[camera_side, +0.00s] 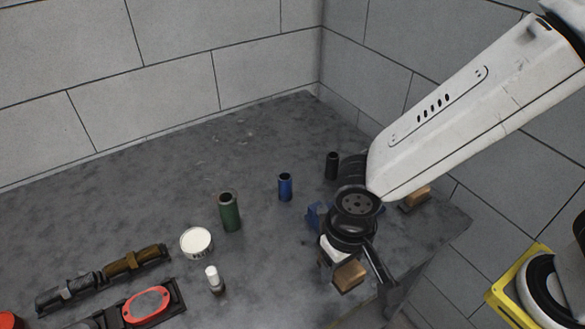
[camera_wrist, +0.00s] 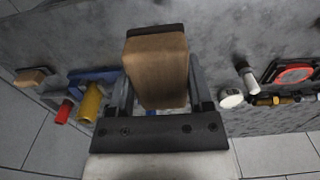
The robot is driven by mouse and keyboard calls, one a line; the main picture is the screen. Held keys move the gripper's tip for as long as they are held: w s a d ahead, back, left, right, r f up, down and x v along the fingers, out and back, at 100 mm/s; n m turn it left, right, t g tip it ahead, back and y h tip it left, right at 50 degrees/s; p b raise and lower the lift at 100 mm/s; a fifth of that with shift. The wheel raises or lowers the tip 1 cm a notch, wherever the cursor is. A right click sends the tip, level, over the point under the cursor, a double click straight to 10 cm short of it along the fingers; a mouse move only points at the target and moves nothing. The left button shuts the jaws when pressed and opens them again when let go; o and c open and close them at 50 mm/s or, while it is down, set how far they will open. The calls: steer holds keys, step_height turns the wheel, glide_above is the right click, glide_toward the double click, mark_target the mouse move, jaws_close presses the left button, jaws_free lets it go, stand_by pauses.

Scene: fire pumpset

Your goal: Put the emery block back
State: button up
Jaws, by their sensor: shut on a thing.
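The emery block (camera_side: 350,274) appears as a tan-brown block held low at the front right of the bench in the side view. In the wrist view the emery block (camera_wrist: 157,72) fills the middle, with a dark strip along its far edge. My gripper (camera_wrist: 160,98) is shut on it, one dark finger on each side. In the side view my gripper (camera_side: 353,262) hangs over the bench's right part, and its wrist hides what is behind. A second tan block (camera_side: 415,198) lies near the right edge, also in the wrist view (camera_wrist: 32,77).
A blue holder (camera_side: 317,214) stands behind my gripper, partly hidden. Green (camera_side: 229,212), blue (camera_side: 285,187) and black (camera_side: 332,165) cylinders stand left and behind. A white tin (camera_side: 196,242), white-capped bottle (camera_side: 214,280) and red oval piece (camera_side: 146,306) are farther left. The back-middle bench is clear.

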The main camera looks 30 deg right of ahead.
steer(key=w+a+f, duration=0.4)
steer(key=w, duration=0.2)
glide_above(273, 281)
steer(key=s, duration=0.1)
steer(key=f, duration=0.1)
steer(key=d+f, duration=0.1)
steer(key=f, duration=0.1)
steer(key=shift+s+f, duration=0.1)
steer(key=shift+f, duration=0.2)
steer(key=shift+w+a+f, duration=0.35)
steer(key=shift+w+f, duration=0.15)
steer(key=shift+f, duration=0.1)
steer(key=shift+w+a+f, duration=0.1)
steer(key=shift+f, duration=0.15)
steer(key=shift+w+a+f, duration=0.1)
steer(key=shift+f, duration=1.5)
steer(key=shift+f, duration=0.1)
steer(key=o, duration=1.1)
